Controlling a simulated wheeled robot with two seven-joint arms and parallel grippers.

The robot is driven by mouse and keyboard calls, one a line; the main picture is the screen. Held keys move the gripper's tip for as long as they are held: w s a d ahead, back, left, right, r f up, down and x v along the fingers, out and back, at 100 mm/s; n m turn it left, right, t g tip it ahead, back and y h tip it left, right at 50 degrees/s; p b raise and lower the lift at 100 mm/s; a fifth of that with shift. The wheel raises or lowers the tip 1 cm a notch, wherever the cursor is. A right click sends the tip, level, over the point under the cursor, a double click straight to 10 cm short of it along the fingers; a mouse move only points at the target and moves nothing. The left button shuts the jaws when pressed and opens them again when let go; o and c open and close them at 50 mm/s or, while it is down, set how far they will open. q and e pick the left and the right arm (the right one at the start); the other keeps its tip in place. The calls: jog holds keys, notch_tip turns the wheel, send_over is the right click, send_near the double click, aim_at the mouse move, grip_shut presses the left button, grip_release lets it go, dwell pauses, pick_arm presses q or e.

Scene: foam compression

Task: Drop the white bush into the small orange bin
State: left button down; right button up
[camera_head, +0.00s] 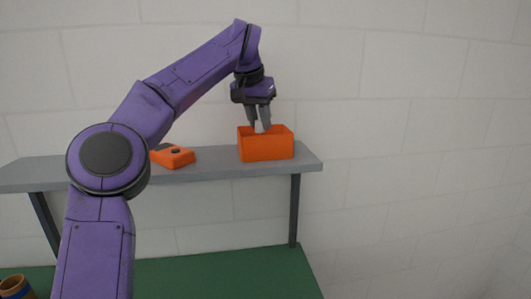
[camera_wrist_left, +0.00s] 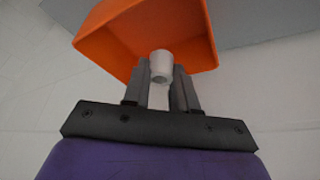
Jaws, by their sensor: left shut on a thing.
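The small orange bin (camera_head: 266,149) stands on the right part of a grey shelf. My left gripper (camera_head: 262,124) points down over the bin's opening, with its fingertips about at rim height. It is shut on the white bush (camera_head: 260,128), a small pale piece that shows between the fingers. In the left wrist view the bush (camera_wrist_left: 161,66) is a short white cylinder between the fingertips (camera_wrist_left: 161,80), seen against the open orange bin (camera_wrist_left: 112,45). The bush's lower end is partly hidden by the bin in the head view. My right gripper is not in view.
The grey shelf (camera_head: 215,166) runs along a white block wall. An orange and black object (camera_head: 178,157) lies on it left of the bin, partly behind my left arm. Below is a green surface (camera_head: 220,275) with a brown cylindrical object (camera_head: 13,286) at lower left.

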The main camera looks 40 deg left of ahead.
pick_arm(q)
jog(key=shift+s+r, duration=0.15)
jog(key=shift+s, duration=0.05)
jog(key=c, duration=0.8)
grip_release()
jog(key=shift+s+r, duration=0.1)
jog(key=shift+s, duration=0.15)
jog(key=shift+w, duration=0.25)
jog(key=p+v, duration=0.2)
jog(key=v, duration=0.8)
jog(key=shift+s+r+p, duration=0.15)
jog(key=shift+s+p, duration=0.05)
jog(key=shift+p, duration=0.15)
